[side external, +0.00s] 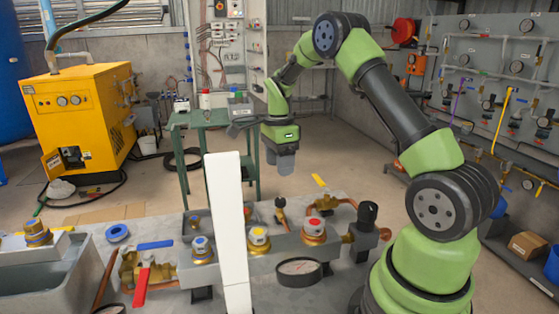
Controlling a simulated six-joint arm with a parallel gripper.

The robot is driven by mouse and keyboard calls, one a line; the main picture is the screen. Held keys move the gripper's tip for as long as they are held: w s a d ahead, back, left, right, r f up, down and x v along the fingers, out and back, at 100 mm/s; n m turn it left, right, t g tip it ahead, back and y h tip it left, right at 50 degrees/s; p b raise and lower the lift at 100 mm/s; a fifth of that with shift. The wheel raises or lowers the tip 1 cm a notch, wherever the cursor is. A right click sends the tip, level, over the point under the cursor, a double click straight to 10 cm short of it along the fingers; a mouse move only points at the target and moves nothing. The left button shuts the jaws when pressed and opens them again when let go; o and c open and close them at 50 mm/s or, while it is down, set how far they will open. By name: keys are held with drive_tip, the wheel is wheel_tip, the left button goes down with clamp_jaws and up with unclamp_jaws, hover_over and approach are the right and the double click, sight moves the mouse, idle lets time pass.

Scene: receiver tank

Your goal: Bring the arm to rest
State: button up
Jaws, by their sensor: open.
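My arm, green and dark grey, rises from the right of the bench, bends over at the top and reaches left. My gripper (285,166) hangs pointing down in the middle of the view, above and behind the row of valves. It is open, with nothing seen between its fingers, though the fingers are small and blurred at this distance. It is apart from the bench and everything on it.
A white post (228,235) stands in front. A green table (190,120), yellow machine (80,120) and gauge wall (500,80) surround open floor.

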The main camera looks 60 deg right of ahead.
drive_tip(key=shift+r, duration=0.25)
drive_tip(key=s+a+r+n+t, duration=0.45)
drive_tip(key=a+r+n, duration=0.55)
drive_tip(key=a+r, duration=0.3)
drive_tip(key=s+a+r+n+t+y, duration=0.1)
drive_tip(key=s+a+r+n+t, duration=0.2)
drive_tip(key=s+a+n, duration=0.4)
drive_tip(key=shift+s+a+n+y, duration=0.25)
drive_tip(key=shift+s+n, duration=1.75)
drive_tip(key=shift+s, duration=1.4)
drive_tip(key=shift+d+r, duration=0.1)
